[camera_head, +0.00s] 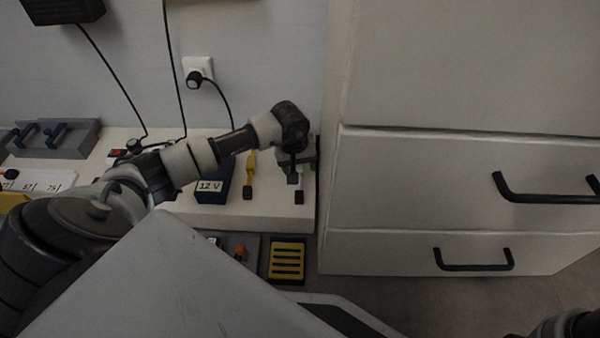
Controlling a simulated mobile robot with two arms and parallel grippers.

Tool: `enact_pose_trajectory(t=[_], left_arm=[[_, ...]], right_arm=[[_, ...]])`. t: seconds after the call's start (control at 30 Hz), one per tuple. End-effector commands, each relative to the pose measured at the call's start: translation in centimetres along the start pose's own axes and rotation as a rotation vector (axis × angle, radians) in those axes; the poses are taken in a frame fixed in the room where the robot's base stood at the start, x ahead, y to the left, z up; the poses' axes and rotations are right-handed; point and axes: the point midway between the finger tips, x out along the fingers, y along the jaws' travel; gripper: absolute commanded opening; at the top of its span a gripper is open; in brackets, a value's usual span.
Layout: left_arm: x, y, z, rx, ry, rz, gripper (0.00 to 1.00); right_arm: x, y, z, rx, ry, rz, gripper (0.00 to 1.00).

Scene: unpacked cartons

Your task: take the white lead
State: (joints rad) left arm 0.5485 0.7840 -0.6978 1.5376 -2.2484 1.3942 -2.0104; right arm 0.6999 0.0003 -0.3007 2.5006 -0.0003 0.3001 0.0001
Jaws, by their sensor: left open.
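My left gripper (294,174) points down over the right end of the white bench, open. Just below its fingers is a small black plug end (299,197), like the one on the yellow lead. It seems to belong to the white lead, whose pale body is mostly hidden by the gripper or hard to tell from the bench. I cannot tell whether the fingers touch it. The yellow lead (251,168) with a black end lies to the left of the gripper.
A dark blue 12 V box (211,190) stands left of the yellow lead. A wall socket (198,70) holds a black plug with a cable. A drawer cabinet (430,185) rises close on the right. A yellow slotted block (287,260) lies below the bench edge.

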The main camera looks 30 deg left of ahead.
Motion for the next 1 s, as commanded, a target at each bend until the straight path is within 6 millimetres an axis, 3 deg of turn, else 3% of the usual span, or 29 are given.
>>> enact_pose_trajectory(t=[0.17, 0.53, 1.0], left_arm=[[-0.1, 0.0, 0.0, 0.0, 0.0, 0.0, 0.56], [-0.1, 0.0, 0.0, 0.0, 0.0, 0.0, 0.0], [-0.8, -0.1, -0.1, 0.0, 0.0, -0.001, 0.0]], right_arm=[[0.1, 0.0, 0.0, 0.0, 0.0, 0.0, 0.43], [0.1, 0.0, 0.0, 0.0, 0.0, 0.0, 0.43], [1.2, 0.3, 0.4, -0.001, 0.0, 0.0, 0.43]])
